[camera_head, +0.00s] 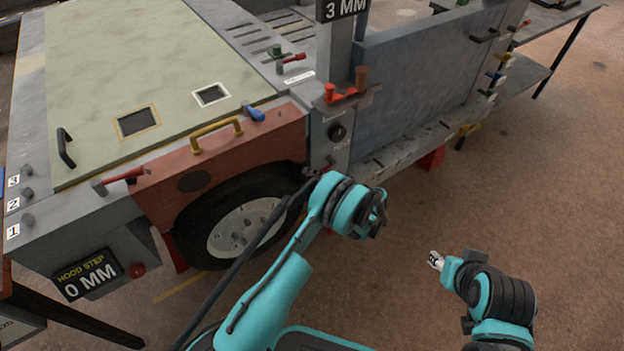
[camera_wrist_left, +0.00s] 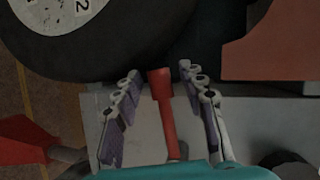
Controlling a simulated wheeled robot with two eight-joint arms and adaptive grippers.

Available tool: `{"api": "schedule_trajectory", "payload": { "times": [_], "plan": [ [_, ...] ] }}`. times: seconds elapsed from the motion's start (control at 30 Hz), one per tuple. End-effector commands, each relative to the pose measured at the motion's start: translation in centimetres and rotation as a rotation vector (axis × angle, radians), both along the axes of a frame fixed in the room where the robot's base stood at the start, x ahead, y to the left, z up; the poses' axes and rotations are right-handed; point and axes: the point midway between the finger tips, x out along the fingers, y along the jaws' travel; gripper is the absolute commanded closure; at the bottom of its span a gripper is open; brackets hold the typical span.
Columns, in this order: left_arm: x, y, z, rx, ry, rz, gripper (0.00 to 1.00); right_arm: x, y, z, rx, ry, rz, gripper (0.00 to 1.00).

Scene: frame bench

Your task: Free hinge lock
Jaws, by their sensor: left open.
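A red cylindrical handle (camera_wrist_left: 162,100) on a thin red stem stands between the fingers of my left gripper (camera_wrist_left: 158,70) in the left wrist view. The fingers are spread, one on each side, with a gap to the handle on both sides. I cannot tell whether this handle is the hinge lock. In the head view, my left gripper (camera_head: 314,174) is at the grey post beside the wheel, mostly hidden behind my teal wrist. A bit of red shows there.
The black wheel (camera_head: 245,225) sits left of my left gripper under the red fender (camera_head: 225,150). The hood panel (camera_head: 130,80), yellow handle (camera_head: 217,130) and red lever (camera_head: 125,176) lie further left. A grey door panel (camera_head: 420,80) stands right. Floor at right is clear.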

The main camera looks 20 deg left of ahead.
Motion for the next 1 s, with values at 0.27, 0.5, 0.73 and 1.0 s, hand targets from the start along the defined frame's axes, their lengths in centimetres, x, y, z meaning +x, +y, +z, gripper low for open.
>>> {"api": "schedule_trajectory", "payload": {
  "times": [0.27, 0.5, 0.73, 1.0],
  "plan": [
    [0.0, 0.0, 0.1, 0.000, 0.000, 0.000, 0.83, 0.0, 0.0, 0.0, 0.000, 0.000, 0.000, 0.60],
    [0.0, 0.0, 0.0, -0.001, -0.002, 0.000, 1.00, 0.0, 0.0, 0.0, 0.000, 0.000, 0.000, 0.60],
    [0.4, -0.3, -1.9, -0.129, -0.163, -0.001, 1.00, 0.0, 0.0, 0.0, 0.000, 0.000, 0.000, 0.60],
    [1.5, -1.1, -4.1, -0.296, -0.379, 0.001, 1.00, 0.0, 0.0, 0.0, 0.000, 0.000, 0.000, 0.60]
  ]
}}
